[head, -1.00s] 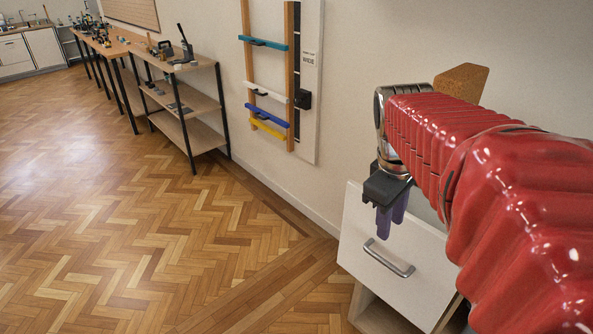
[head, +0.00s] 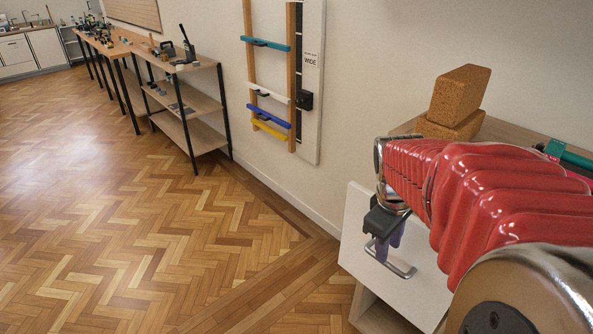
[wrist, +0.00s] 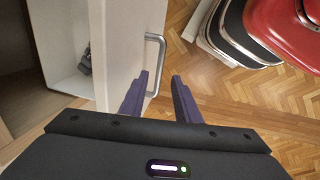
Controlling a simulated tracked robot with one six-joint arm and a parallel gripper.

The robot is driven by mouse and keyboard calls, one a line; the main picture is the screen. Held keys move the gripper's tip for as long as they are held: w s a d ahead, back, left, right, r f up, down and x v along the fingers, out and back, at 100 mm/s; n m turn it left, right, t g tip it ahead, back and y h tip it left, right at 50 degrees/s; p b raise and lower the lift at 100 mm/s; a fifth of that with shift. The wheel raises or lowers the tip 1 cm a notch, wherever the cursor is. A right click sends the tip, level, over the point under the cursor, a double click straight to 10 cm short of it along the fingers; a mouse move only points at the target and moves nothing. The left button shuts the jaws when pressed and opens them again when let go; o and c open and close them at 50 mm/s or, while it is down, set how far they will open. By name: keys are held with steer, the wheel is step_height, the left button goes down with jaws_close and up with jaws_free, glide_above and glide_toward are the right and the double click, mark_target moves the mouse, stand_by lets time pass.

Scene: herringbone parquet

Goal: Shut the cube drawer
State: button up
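The drawer's white front (head: 400,290) stands out from its wooden cabinet at the lower right of the head view. In the wrist view the drawer front (wrist: 122,45) is seen from above, with the open drawer box behind it and a small grey object (wrist: 85,62) inside. The metal handle (head: 392,262) also shows in the wrist view (wrist: 159,60). My gripper (wrist: 160,75) has its two dark purple fingers apart, with the handle bar between or just beyond the tips. I cannot tell whether they touch it. In the head view my gripper (head: 387,248) is in front of the handle.
Cork blocks (head: 460,95) are stacked on the cabinet top, beside a teal item (head: 565,152) partly hidden by my arm. A wall rack with coloured bars (head: 268,75) and a shelf unit (head: 185,105) stand farther left. The parquet floor (head: 150,240) is clear.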

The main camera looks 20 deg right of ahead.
mark_target(385, 264)
steer(key=shift+w+d+f, duration=0.1)
steer(key=shift+d+f, duration=0.05)
steer(key=shift+f, duration=0.7)
steer(key=shift+w+d+f, duration=0.1)
steer(key=shift+d+f, duration=0.1)
steer(key=shift+f, duration=0.7)
steer(key=shift+d+f, duration=0.15)
steer(key=shift+f, duration=0.7)
jaws_close()
